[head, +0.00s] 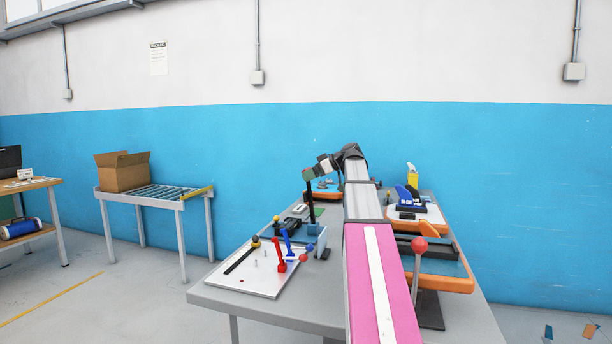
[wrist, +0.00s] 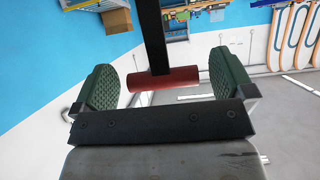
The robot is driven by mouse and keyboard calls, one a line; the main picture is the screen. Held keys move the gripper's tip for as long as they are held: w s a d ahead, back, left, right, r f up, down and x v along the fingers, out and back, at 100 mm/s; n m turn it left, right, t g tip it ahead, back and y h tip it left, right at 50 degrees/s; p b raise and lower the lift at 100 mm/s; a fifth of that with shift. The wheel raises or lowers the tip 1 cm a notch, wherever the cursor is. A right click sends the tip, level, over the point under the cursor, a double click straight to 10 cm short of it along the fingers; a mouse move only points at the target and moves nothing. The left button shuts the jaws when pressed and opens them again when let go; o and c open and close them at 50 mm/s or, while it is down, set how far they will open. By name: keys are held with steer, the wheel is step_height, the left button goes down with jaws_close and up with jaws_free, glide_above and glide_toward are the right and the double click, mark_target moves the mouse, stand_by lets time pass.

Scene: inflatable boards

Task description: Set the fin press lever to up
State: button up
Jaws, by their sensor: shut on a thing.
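A black lever bar (wrist: 153,35) with a red crosswise grip (wrist: 163,78) shows in the wrist view. My gripper (wrist: 165,85) is shut on the red grip, with one green pad at each end of it. In the head view my gripper (head: 308,174) is at the top of the dark lever bar (head: 309,197), which stands nearly upright. The bar's lower end is near a blue block (head: 315,236) on the table. The grip itself is hidden or too small to make out in the head view.
A red-ball lever (head: 419,246) stands at the right. Orange-edged boards (head: 440,280) lie behind it. A roller table with a cardboard box (head: 122,173) stands farther left.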

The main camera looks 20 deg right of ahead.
steer(key=shift+s+d+f, duration=0.25)
steer(key=shift+s+d, duration=0.05)
steer(key=o, duration=0.8)
steer(key=v, duration=0.7)
steer(key=shift+d, duration=0.2)
steer(key=shift+r, duration=0.1)
